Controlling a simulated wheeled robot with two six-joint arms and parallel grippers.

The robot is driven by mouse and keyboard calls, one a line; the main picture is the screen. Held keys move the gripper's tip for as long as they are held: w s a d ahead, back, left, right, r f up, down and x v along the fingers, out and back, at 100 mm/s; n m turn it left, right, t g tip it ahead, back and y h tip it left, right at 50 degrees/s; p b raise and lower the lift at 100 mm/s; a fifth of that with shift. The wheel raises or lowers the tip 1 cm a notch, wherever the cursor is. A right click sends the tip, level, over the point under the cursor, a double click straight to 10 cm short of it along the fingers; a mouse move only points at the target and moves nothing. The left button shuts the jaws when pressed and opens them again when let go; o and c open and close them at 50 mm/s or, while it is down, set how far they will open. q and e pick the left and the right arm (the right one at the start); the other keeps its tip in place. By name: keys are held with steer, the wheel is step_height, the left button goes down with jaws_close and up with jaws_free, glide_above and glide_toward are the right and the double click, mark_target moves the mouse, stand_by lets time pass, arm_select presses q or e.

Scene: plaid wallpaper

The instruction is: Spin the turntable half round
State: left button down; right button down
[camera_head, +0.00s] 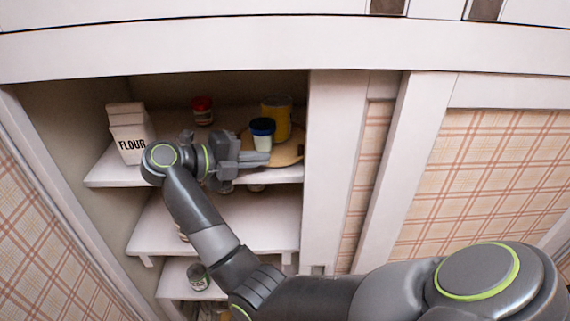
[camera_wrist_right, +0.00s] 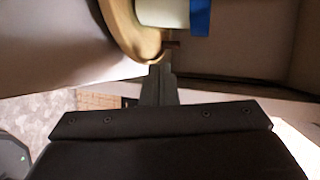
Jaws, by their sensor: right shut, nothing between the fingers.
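The turntable (camera_head: 288,156) is a round tan wooden disc on the upper shelf, at its right end. A yellow can (camera_head: 277,118) and a white jar with a blue lid (camera_head: 262,137) stand on it. In the right wrist view the turntable's rim (camera_wrist_right: 122,28) curves at the top, with the jar (camera_wrist_right: 162,12) above it. My right gripper (camera_head: 262,158) is shut and empty, its fingers at the front of the turntable below the jar. In the right wrist view its fingertips (camera_wrist_right: 165,62) are at the rim beside a small brown piece; contact is unclear. My left gripper is out of view.
A flour carton (camera_head: 130,132) stands at the left of the upper shelf, and a red-lidded jar (camera_head: 202,110) at the back. Lower shelves (camera_head: 265,225) hold a few jars. The cupboard's white upright (camera_head: 330,160) stands close right of the turntable.

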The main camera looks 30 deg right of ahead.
mark_target(298, 152)
steer(key=p+x, duration=0.1)
steer(key=x, duration=0.1)
steer(key=p+x, duration=0.1)
steer(key=x, duration=0.1)
steer(key=r+p+x, duration=0.1)
steer(key=x, duration=0.1)
steer(key=shift+d, duration=0.35)
steer(key=shift+s+d, duration=0.1)
steer(key=shift+d, duration=0.15)
steer(key=shift+f, duration=0.1)
steer(key=shift+d, duration=0.1)
